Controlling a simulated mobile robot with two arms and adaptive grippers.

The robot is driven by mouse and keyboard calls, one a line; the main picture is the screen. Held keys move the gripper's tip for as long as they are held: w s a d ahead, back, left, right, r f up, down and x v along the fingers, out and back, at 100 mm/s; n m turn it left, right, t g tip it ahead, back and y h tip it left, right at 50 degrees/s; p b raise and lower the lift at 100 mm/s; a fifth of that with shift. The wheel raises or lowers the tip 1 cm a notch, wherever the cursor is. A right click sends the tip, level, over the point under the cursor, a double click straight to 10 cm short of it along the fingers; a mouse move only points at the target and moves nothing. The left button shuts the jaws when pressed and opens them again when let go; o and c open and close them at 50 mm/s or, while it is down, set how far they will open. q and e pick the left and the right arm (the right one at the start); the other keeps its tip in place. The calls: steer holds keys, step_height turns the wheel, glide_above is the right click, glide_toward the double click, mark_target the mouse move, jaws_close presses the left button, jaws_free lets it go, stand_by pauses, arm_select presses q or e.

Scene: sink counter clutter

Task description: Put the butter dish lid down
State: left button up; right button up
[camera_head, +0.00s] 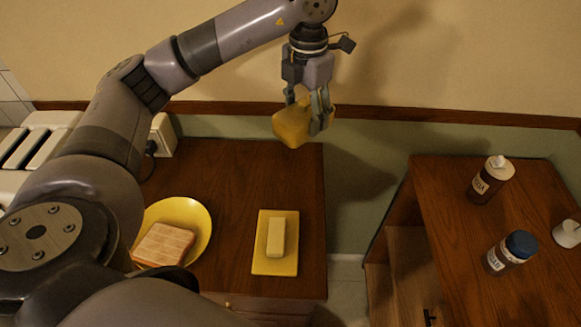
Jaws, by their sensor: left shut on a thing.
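The yellow butter dish lid (291,127) is held in the air above the back right part of the left wooden counter. My left gripper (318,112) is shut on the lid, with its fingers over the lid's right side. The yellow butter dish base (261,262) lies on the counter below and nearer, with a pale stick of butter (276,238) on it, uncovered. The lid is apart from the dish. My right gripper is not in view.
A yellow plate (202,218) with a slice of bread (163,245) is left of the dish. A white toaster (35,150) stands far left. Across a gap, another wooden cabinet (460,235) holds bottles (491,180) (511,251) and a white cup (567,233). Counter behind the dish is clear.

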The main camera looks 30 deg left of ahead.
arm_select(q)
steer(key=w+a+r+n, duration=0.25)
steer(key=a+n, duration=0.25)
steer(key=n, duration=1.3)
step_height(320, 180, down, 16)
steer(key=shift+a+b, duration=0.1)
steer(key=shift+b, duration=0.3)
step_height(320, 180, down, 4)
steer(key=shift+f+p, duration=0.1)
steer(key=shift+p, duration=0.3)
steer(key=shift+f, duration=0.35)
steer(key=shift+f, duration=0.1)
steer(key=o, duration=1.3)
steer(key=shift+c, duration=0.2)
